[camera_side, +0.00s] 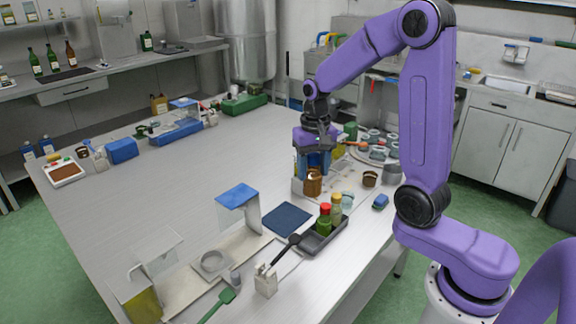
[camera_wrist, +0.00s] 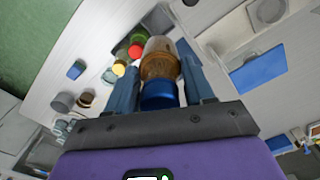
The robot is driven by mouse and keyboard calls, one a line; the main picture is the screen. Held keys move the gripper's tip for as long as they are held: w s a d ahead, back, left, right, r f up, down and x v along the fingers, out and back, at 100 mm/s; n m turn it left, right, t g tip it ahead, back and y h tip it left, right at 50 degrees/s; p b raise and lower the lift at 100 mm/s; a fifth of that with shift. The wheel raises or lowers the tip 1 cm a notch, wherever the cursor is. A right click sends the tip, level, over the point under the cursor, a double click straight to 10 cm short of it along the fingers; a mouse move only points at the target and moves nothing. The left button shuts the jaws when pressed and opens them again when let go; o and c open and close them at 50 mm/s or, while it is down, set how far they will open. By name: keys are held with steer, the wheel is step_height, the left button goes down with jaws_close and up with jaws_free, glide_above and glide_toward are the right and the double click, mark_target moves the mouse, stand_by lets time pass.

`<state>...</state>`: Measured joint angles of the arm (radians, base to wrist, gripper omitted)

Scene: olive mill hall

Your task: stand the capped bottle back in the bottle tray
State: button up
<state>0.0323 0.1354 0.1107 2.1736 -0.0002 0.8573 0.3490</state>
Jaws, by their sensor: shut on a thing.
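My gripper (camera_side: 315,164) is shut on an amber capped bottle (camera_side: 313,184), above the right part of the table. In the wrist view, the amber body (camera_wrist: 158,62) and blue cap (camera_wrist: 160,96) show between the two blue-grey fingers. The bottle looks about upright; its gap to the table is hard to judge. The dark grey bottle tray (camera_side: 323,246) lies nearer the side camera. It holds a green bottle with a red cap (camera_side: 324,219) and one with a yellow cap (camera_side: 336,208). In the wrist view my bottle partly hides the tray.
A dark blue mat (camera_side: 287,217) lies left of the tray, with a black spoon (camera_side: 287,247) beside it. A blue sponge (camera_side: 380,201) and a brown cup (camera_side: 369,179) are to the right. A blue-topped stand (camera_side: 237,195) is further left. The table's middle is clear.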

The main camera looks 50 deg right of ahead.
step_height(320, 180, down, 15)
steer(key=shift+f, duration=0.15)
stand_by(0.7)
steer(key=shift+f, duration=0.65)
stand_by(0.9)
steer(key=shift+f, duration=0.55)
steer(key=shift+f, duration=0.1)
steer(key=shift+f, duration=0.35)
stand_by(0.4)
steer(key=o, duration=0.9)
